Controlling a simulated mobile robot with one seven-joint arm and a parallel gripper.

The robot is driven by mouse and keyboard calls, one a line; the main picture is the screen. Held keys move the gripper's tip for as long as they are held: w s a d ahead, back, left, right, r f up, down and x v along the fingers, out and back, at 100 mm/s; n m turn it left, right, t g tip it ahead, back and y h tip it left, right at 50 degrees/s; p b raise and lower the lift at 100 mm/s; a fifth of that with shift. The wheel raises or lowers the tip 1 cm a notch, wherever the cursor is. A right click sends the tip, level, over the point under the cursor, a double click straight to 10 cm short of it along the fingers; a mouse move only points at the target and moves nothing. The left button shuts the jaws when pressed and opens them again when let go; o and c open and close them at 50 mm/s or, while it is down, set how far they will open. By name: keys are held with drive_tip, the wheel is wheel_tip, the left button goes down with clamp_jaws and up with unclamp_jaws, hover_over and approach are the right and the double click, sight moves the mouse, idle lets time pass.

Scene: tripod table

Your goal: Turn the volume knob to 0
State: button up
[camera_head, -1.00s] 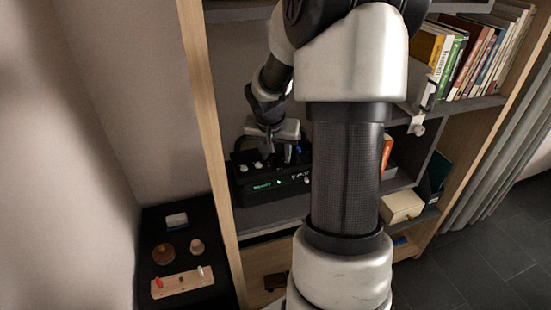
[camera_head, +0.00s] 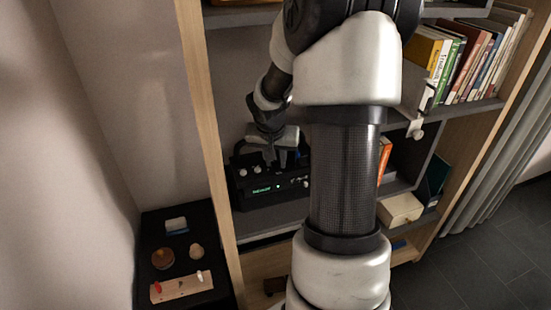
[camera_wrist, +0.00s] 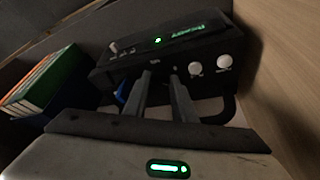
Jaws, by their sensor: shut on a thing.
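The black audio device (camera_head: 245,196) with a green lit display stands on a shelf. It also shows in the wrist view (camera_wrist: 130,62), with two white knobs (camera_wrist: 210,65) right of the fingers and a blue knob (camera_wrist: 121,92) left of them. My gripper (camera_head: 270,160) reaches down onto the device's top. In the wrist view my gripper (camera_wrist: 161,78) has its fingers close together with a narrow gap, shut on a knob between the white and blue ones. The fingers hide that knob, so its setting cannot be read. The knob labels are too small to read.
Wooden shelf uprights (camera_head: 205,120) stand close left of the device. Green and orange books (camera_wrist: 48,85) stand on its other side. My arm covers the middle of the head view. A black stand (camera_head: 146,225) with small items is lower left.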

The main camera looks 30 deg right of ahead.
drive_tip(key=n+p, duration=0.1)
drive_tip(key=p, duration=0.1)
drive_tip(key=n+p, duration=0.1)
drive_tip(key=p, duration=0.1)
drive_tip(key=shift+s+d+r+t+y, duration=0.1)
drive_tip(key=shift+s+r+t+y, duration=0.05)
drive_tip(key=shift+r+t+y, duration=0.2)
drive_tip(key=n+y+p, duration=0.1)
drive_tip(key=n+p, duration=0.2)
drive_tip(key=p, duration=0.2)
drive_tip(key=shift+d+r+p, duration=0.15)
drive_tip(key=shift+p, duration=0.25)
drive_tip(key=n+p, duration=0.1)
drive_tip(key=p, duration=0.1)
drive_tip(key=n+y+p, duration=0.1)
drive_tip(key=p, duration=0.1)
drive_tip(key=n+p, duration=0.1)
drive_tip(key=p, duration=0.1)
drive_tip(key=shift+d+f+n+t+y, duration=0.15)
drive_tip(key=shift+f+n+t+y, duration=0.1)
drive_tip(key=shift+n+t, duration=0.1)
drive_tip(key=shift+f+n+p, duration=0.15)
drive_tip(key=shift+n+p, duration=0.4)
drive_tip(key=shift+p, duration=0.3)
drive_tip(key=shift+f, duration=0.1)
drive_tip(key=o, duration=1)
drive_tip(key=shift+o, duration=0.2)
